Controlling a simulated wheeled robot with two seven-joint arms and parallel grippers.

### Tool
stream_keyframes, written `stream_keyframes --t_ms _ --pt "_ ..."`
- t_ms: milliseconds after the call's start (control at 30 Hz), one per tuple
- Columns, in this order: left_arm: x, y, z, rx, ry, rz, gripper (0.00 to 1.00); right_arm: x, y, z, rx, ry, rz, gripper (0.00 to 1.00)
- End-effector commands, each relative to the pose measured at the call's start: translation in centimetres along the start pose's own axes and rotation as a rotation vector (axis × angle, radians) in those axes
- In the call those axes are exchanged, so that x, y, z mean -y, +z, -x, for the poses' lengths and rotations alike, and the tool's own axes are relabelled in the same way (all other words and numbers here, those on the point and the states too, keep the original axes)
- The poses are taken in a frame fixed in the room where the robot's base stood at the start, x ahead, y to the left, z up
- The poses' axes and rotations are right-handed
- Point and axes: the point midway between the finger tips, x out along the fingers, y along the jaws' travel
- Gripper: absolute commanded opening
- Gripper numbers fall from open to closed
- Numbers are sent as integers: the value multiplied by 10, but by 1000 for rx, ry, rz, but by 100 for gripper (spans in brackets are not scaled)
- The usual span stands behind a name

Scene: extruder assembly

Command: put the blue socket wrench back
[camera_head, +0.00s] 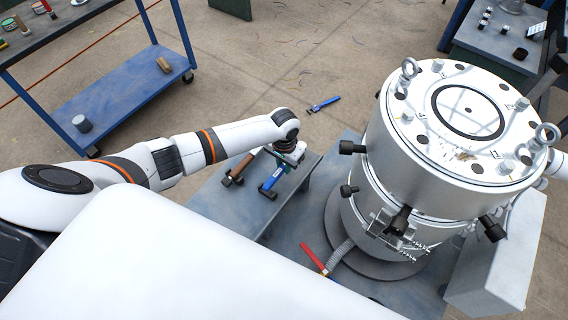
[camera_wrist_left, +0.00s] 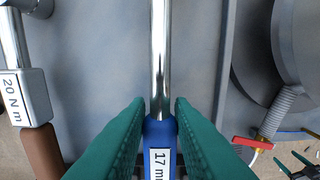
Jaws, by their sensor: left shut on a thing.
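The blue socket wrench (camera_head: 271,180) has a blue handle and a shiny steel shaft. In the left wrist view, the wrench (camera_wrist_left: 160,132) runs upright through the middle, with a "17 m..." label on its handle. My left gripper (camera_head: 286,155) is shut on it, and its teal fingers (camera_wrist_left: 160,116) press both sides of the handle near the shaft. The wrench is over the grey side table (camera_head: 222,205); I cannot tell whether it touches the surface.
A brown-handled wrench (camera_head: 236,169) marked "20 N m" lies just left of the blue one. The large silver extruder drum (camera_head: 400,165) stands to the right. A blue tool (camera_head: 323,104) lies on the floor beyond.

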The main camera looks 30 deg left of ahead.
Motion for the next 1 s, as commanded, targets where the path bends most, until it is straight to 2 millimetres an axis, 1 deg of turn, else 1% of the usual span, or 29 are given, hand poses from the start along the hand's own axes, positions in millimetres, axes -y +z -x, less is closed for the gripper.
stream_keyframes --t_ms 767,900,933,1000 --pt "0 0 -20 1 0 1 0 -3 0 -10 2 4 0 70" --pt "0 0 -19 1 0 0 0 -3 0 -10 2 4 0 70" --pt "0 0 -19 1 0 0 22 -3 0 -10 2 4 0 70" --pt "0 0 -19 1 0 0 34 -3 0 -10 2 3 0 70"
